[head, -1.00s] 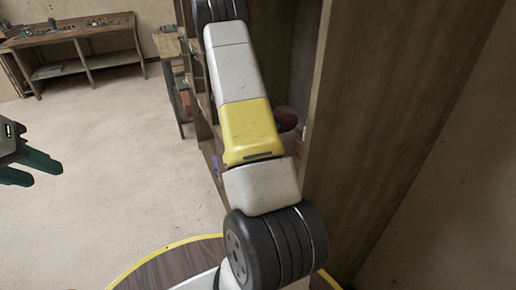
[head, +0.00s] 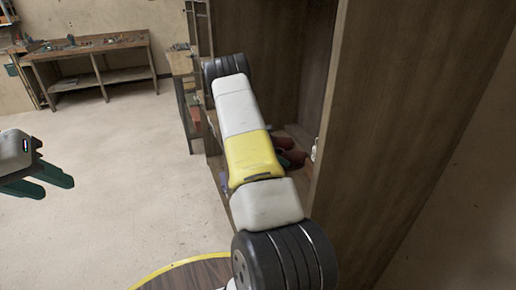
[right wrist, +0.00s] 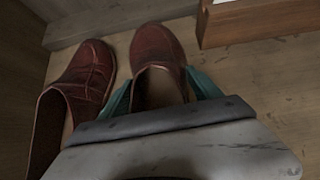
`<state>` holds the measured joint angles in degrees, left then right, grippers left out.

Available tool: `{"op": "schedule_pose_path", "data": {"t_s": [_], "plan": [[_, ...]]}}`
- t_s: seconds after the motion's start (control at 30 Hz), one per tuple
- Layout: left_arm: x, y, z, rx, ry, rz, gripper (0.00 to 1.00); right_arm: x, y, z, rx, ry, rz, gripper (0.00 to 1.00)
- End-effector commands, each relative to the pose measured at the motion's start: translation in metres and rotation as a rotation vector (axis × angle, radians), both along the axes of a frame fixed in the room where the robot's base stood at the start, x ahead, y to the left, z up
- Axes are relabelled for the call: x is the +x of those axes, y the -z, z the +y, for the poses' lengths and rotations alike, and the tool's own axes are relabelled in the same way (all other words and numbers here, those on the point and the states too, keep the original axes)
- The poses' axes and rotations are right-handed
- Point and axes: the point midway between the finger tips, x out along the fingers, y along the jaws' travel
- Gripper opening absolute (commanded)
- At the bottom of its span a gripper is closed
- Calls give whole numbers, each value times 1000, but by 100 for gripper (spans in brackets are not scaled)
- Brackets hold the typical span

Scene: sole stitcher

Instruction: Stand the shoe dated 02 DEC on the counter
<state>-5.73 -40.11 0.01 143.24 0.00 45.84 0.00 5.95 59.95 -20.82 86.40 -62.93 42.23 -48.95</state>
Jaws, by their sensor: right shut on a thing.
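In the right wrist view two dark red-brown shoes sit side by side on a wooden shelf board (right wrist: 262,75), toes pointing away. My right gripper (right wrist: 158,82) has its teal fingers on both sides of the right-hand shoe (right wrist: 157,47) and is shut on it around the opening. The left-hand shoe (right wrist: 88,75) stands free beside it. No date is readable on either shoe. In the head view a bit of red shoe (head: 292,158) shows past my right arm, which hides the right gripper. My left gripper (head: 57,189) is empty, its fingers apart, over the floor.
The shoes are inside a tall wooden cabinet (head: 410,130) whose side panel stands close right of my arm. A block with a pale label (right wrist: 250,20) lies beyond the held shoe. A workbench (head: 95,62) with small tools stands far left. Open floor lies between.

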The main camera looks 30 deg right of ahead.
Motion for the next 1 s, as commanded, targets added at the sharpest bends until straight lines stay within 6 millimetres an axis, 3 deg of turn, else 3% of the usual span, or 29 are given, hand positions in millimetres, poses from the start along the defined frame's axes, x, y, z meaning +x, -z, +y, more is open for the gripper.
{"op": "schedule_pose_path", "data": {"t_s": [0.23,0.27,0.37,0.77,1.0], "plan": [[0,0,0,0,0,0,36,1,0,-1,-1,1,-2,8],[0,0,0,0,0,0,36,0,0,0,0,1,-2,77],[0,0,0,0,0,0,36,0,0,0,0,1,-2,95],[0,0,0,0,0,0,36,1,-4,4,1,-1,-2,95],[0,0,0,0,0,0,36,5,-35,36,2,-4,-5,95]]}}
